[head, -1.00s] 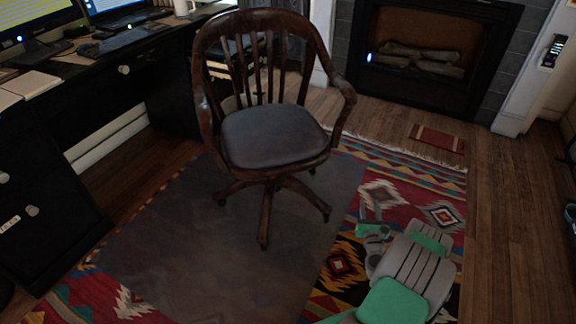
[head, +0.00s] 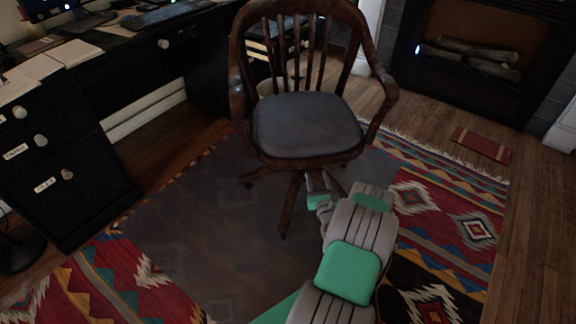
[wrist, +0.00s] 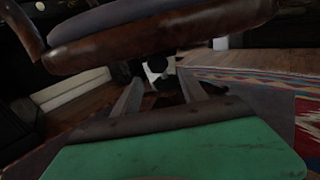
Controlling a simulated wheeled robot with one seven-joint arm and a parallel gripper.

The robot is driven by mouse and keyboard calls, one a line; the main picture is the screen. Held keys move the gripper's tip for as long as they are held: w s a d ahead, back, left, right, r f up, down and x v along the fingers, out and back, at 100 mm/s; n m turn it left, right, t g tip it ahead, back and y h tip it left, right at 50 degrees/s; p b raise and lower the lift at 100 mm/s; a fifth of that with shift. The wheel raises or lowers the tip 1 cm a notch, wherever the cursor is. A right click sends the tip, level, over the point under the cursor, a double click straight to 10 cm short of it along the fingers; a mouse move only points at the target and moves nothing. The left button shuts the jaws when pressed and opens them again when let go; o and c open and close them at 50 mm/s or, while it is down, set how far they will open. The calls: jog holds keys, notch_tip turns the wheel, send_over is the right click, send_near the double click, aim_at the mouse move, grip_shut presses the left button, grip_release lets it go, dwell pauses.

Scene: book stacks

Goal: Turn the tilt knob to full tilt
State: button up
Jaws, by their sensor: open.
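The wooden swivel chair (head: 308,125) with its grey seat stands on the dark mat. My gripper (head: 322,185) is low at the front right of the chair, just below the seat rim. In the wrist view my gripper (wrist: 160,90) is open, its two grey fingers pointing under the seat. A dark part (wrist: 167,83), with a pale patch above it, shows between and beyond the fingertips; it may be the tilt knob. I cannot tell whether the fingers touch it. The head view does not show the knob.
A dark mat (head: 190,250) and patterned rug (head: 440,225) cover the floor. A black desk (head: 70,165) with drawers stands left, and a fireplace (head: 480,50) is at back right. Chair legs (head: 290,205) stand close to my gripper. Floor to the right is open.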

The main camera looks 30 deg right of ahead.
jog(key=shift+o, duration=0.7)
jog(key=b+x, duration=0.2)
jog(key=x, duration=0.5)
jog(key=shift+w, duration=0.45)
jog(key=shift+c, duration=0.6)
grip_shut()
